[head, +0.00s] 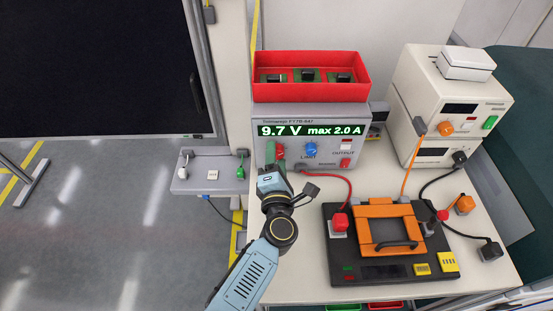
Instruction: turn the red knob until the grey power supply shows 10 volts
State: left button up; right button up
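The grey power supply (315,118) stands on the white table top, and its green display (310,130) reads 9.7 V, max 2.0 A. The red knob (280,151) is at the left of its front, below the display, with a green part beside it. My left gripper (273,167) is at the knob's lower side. The fingertips are too small and partly hidden to show whether they are open or shut, or whether they touch the knob. My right gripper is not in view.
A red bin (310,88) with several small boards sits on the supply. A blue knob (311,149) is right of the red one. A black and orange fixture (385,243) with cables lies in front. Cream instruments (450,100) stand at the right. Open floor lies left.

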pick_arm(q)
jog(key=s, duration=1.3)
jog(key=shift+s+b, duration=0.25)
jog(key=shift+b, duration=0.05)
jog(key=shift+r, duration=0.1)
